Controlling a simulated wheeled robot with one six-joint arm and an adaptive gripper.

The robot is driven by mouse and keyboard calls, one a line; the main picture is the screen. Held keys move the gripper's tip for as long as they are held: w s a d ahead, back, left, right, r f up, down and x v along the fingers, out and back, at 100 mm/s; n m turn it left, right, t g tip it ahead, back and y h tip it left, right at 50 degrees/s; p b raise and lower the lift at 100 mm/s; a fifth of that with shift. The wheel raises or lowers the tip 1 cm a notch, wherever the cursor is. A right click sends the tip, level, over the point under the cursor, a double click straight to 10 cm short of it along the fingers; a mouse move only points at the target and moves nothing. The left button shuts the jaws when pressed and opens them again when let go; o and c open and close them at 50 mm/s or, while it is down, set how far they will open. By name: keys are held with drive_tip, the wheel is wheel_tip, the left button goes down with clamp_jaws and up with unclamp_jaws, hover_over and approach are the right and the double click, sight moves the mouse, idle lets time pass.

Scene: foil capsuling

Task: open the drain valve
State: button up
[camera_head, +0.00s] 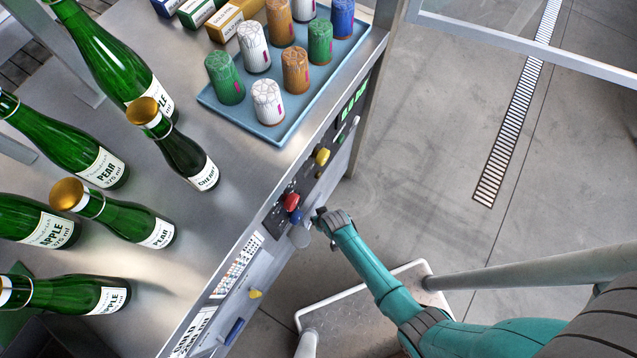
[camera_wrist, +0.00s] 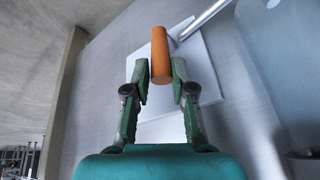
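An orange cylindrical grip (camera_wrist: 160,55) on a bright metal rod (camera_wrist: 205,18) shows in the wrist view, in front of a pale square plate (camera_wrist: 205,75). It looks like the valve's handle, though no label on it is readable. My gripper (camera_wrist: 160,80) has its two green fingers on either side of the grip's lower end, with a narrow gap seeming to show on each side. In the head view my gripper (camera_head: 318,222) is at the front of the bench, just right of the red knob (camera_head: 291,202) and blue knob (camera_head: 296,216). The orange grip cannot be made out there.
The bench front also has a yellow knob (camera_head: 322,156), a small yellow lever (camera_head: 255,293) and a blue handle (camera_head: 234,331). Green bottles (camera_head: 185,160) and a blue tray (camera_head: 285,130) of foil capsules stand on top. A white-rimmed platform (camera_head: 365,300) is below my arm. Open floor lies right.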

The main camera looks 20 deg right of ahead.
clamp_jaws()
drive_tip(key=shift+s+a+f+t+h, duration=0.15)
drive_tip(key=shift+s+a+t+h, duration=0.1)
drive_tip(key=shift+s+t+h, duration=0.25)
drive_tip(key=shift+o, duration=1.9)
unclamp_jaws()
drive_tip(key=shift+w, duration=0.15)
drive_tip(key=v, duration=1.2)
